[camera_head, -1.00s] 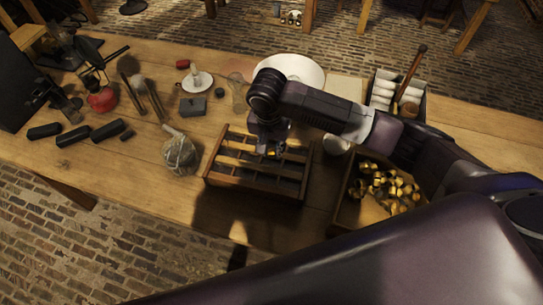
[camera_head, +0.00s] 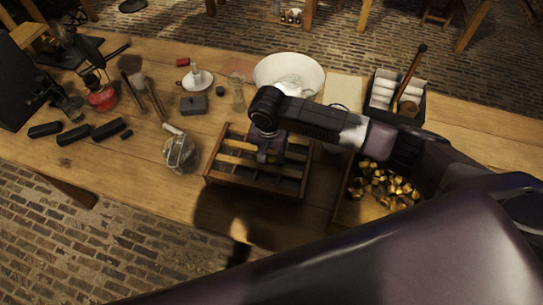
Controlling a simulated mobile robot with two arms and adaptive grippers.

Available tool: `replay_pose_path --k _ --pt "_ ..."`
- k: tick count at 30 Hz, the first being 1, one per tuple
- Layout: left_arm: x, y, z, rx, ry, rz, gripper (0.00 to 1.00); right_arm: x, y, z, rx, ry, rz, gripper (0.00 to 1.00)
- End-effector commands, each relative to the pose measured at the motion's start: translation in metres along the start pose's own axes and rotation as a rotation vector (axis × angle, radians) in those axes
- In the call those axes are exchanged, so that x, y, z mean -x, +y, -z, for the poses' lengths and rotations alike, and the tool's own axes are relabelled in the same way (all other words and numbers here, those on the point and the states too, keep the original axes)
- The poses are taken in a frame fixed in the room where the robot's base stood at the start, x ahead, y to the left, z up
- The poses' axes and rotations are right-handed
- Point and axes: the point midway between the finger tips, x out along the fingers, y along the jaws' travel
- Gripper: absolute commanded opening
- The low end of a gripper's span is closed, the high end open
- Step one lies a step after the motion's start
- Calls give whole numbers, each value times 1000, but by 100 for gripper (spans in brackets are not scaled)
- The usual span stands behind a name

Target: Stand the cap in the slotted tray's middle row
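The slotted wooden tray (camera_head: 250,181) sits near the front edge of the table, with dark slots between its wooden bars. My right gripper (camera_head: 264,157) points down over the tray's middle, its fingertips low among the bars. I cannot tell whether its fingers are open or shut, and no cap shows between them; a cap there could be hidden by the fingers or bars. Several gold-coloured caps (camera_head: 380,184) lie in a wooden box (camera_head: 345,212) right of the tray. My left gripper is not in view.
A glass jar (camera_head: 180,153) stands just left of the tray. A white plate (camera_head: 289,71) lies behind my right arm. A dark crate with white rolls (camera_head: 383,91) stands at the back right. Dark cylinders (camera_head: 75,135) lie at the left.

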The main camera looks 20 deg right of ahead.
Motion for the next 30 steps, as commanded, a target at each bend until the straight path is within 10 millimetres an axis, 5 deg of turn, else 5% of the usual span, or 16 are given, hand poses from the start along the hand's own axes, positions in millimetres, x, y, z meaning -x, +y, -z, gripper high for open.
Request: replay_pose_path --k 8,21,30 --pt "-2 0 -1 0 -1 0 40 9 -1 1 0 2 2 26" --pt "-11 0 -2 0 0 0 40 96 -1 1 1 3 4 26" --pt "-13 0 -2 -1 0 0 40 123 0 1 -1 0 0 26"
